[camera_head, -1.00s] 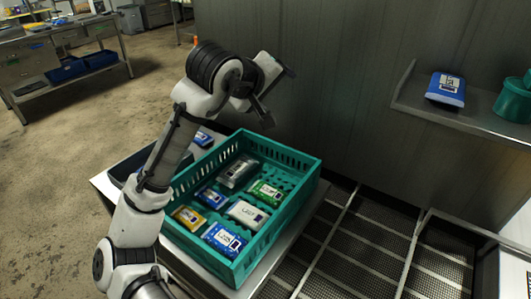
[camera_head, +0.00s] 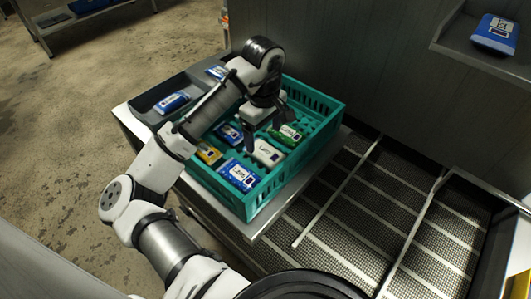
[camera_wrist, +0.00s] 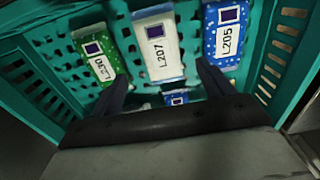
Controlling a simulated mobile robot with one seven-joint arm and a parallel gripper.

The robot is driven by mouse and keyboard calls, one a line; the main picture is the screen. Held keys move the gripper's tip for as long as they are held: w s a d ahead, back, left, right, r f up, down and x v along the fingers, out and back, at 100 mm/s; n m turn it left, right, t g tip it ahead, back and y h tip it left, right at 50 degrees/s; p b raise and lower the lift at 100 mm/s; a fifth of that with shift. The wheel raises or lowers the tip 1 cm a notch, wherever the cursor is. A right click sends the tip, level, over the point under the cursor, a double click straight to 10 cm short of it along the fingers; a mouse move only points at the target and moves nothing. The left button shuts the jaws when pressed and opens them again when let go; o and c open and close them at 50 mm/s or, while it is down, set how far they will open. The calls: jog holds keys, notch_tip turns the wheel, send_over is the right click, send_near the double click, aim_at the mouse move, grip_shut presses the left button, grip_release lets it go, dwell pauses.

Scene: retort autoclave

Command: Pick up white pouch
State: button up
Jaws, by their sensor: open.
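The white pouch (camera_head: 267,153) lies in the teal crate (camera_head: 330,108). It also shows in the wrist view (camera_wrist: 157,62), with a label reading L207 and a dark square. My gripper (camera_head: 266,132) is over the crate, pointing down, just behind the white pouch in the head view. In the wrist view my gripper (camera_wrist: 162,80) has its two fingers apart, with the white pouch beyond and between them. Nothing is held. I cannot tell the exact height of the fingertips above the pouch.
A green pouch (camera_wrist: 98,62) and a blue dotted pouch (camera_wrist: 222,40) flank the white one. A yellow pouch (camera_head: 208,153) and another blue pouch (camera_head: 229,133) lie in the crate. A dark tray (camera_head: 150,112) stands beside it. A blue pouch (camera_head: 495,33) sits on a shelf.

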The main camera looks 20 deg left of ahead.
aim_at(263, 149)
jog(key=shift+s+f+p, duration=0.15)
jog(key=shift+f+p, duration=0.2)
jog(key=shift+f, duration=2.4)
jog(key=c, duration=1.1)
